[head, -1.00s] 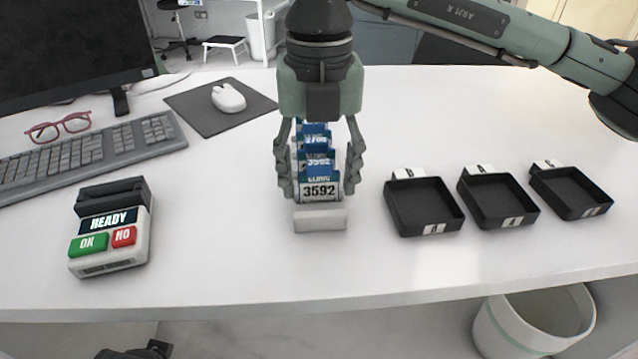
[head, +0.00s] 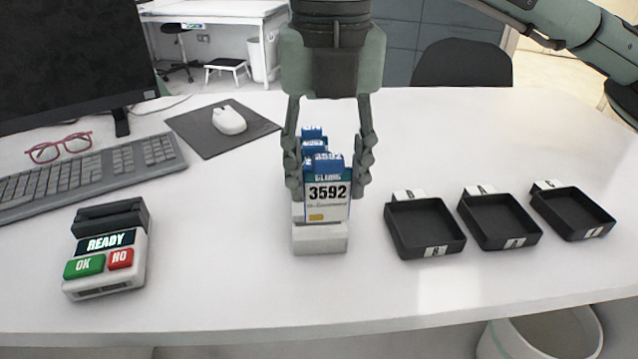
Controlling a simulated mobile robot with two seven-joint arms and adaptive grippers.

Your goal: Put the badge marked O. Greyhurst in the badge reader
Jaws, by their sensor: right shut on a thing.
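My right gripper (head: 328,172) is shut on the front badge (head: 328,197), a white card with a blue-green top, marked CLINIC and 3592. A name line under the number is too small to read surely. The badge is upright just above the front of the white badge rack (head: 320,238). Several more badges with blue tops (head: 312,140) stand in a row behind it, partly hidden. The badge reader (head: 107,250) is at the left front, its screen reading READY, with a green OK key, a red NO key and a dark top part. My left gripper is not in view.
Three black trays (head: 424,228) with white labels stand in a row on the right. A keyboard (head: 90,178), red glasses (head: 58,147), a monitor (head: 70,50) and a mouse (head: 229,120) on a mat are at the back left. The desk between rack and reader is clear.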

